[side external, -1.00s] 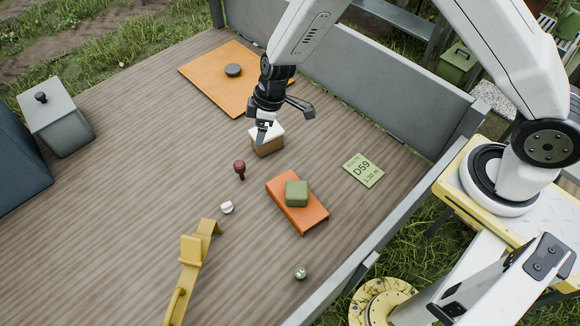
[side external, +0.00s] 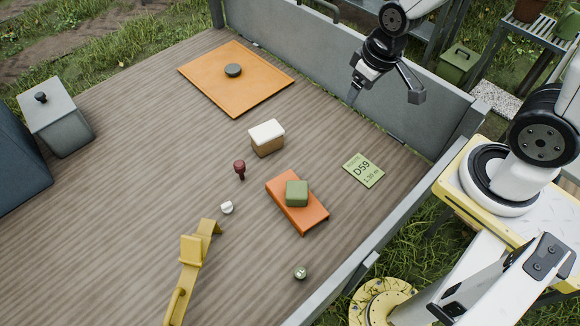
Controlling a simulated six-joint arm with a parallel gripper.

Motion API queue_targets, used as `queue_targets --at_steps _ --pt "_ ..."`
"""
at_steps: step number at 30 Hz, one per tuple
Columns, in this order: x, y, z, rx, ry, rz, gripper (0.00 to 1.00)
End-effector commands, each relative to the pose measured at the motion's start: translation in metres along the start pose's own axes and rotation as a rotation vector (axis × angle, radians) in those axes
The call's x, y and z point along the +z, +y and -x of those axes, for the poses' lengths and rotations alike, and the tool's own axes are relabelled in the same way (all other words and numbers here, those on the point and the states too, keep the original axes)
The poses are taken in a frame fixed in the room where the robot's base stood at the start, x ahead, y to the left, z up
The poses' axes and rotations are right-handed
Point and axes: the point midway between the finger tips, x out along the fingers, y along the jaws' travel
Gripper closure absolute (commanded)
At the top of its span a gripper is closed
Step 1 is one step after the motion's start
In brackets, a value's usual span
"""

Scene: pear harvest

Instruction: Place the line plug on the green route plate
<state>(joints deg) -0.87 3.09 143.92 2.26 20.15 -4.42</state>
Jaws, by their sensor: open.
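The green route plate (side external: 363,170), marked "D59", lies flat and bare on the wooden deck, right of centre. I cannot tell for sure which small part is the line plug. A small white cap-like piece (side external: 227,207) lies left of the orange block, and a small round green piece (side external: 301,273) lies near the front edge. A dark red knobbed piece (side external: 240,169) stands left of centre. My gripper (side external: 384,94) is open and empty, raised near the back wall, above and beyond the plate in the picture.
An orange block (side external: 311,219) carries a green block (side external: 296,193). A white-topped brown box (side external: 267,138) stands mid-deck. An orange mat (side external: 212,82) holds a dark puck (side external: 233,70). A yellow bracket (side external: 190,265) lies at front; a grey box (side external: 62,120) stands left.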

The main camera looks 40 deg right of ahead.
Motion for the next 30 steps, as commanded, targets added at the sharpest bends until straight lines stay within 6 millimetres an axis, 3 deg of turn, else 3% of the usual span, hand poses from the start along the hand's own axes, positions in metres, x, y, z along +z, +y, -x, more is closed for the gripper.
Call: queue_targets --at_steps 6,8,9,20,26,30 --pt "0.013 0.006 0.007 0.017 0.007 -0.054 0.22" --pt "0.014 0.006 0.007 0.018 0.007 -0.057 0.22" --pt "0.014 0.006 0.007 0.018 0.007 -0.057 0.15" --pt "0.013 0.006 0.006 0.017 0.006 -0.057 0.15" --pt "0.004 0.001 0.001 0.005 0.000 -0.102 0.15" --pt "-0.013 -0.006 -0.008 -0.015 -0.010 -0.185 0.15"
